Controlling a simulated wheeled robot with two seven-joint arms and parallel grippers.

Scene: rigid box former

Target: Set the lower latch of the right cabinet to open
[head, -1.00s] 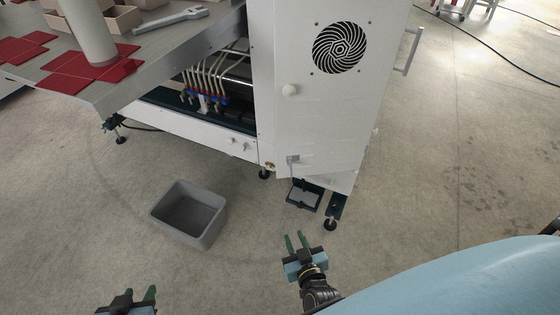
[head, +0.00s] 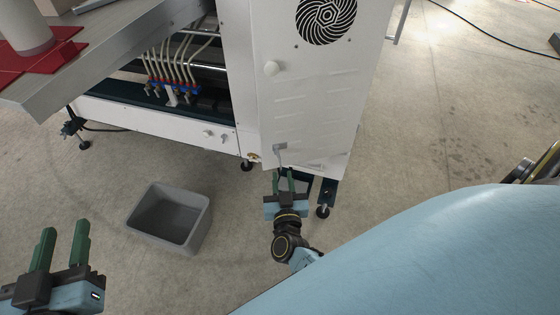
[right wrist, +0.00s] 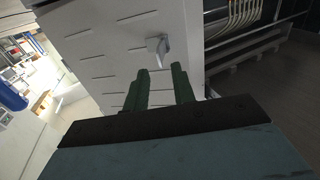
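The right cabinet (head: 310,110) is a white box with a round fan grille and a round white knob (head: 271,68) on its face. Its lower latch (head: 280,150) is a small grey handle low on that face. The latch also shows in the right wrist view (right wrist: 158,47), just beyond the fingertips. My right gripper (head: 283,176) is open and empty, just below the latch in the head view; I see no contact. It also shows in the right wrist view (right wrist: 160,80), fingers apart. My left gripper (head: 62,240) is open and empty at lower left, far from the cabinet.
A grey bin (head: 170,215) stands on the floor left of my right gripper. A metal table (head: 110,45) with red pieces is at upper left. Hoses with valves (head: 172,85) sit in the open bay left of the cabinet.

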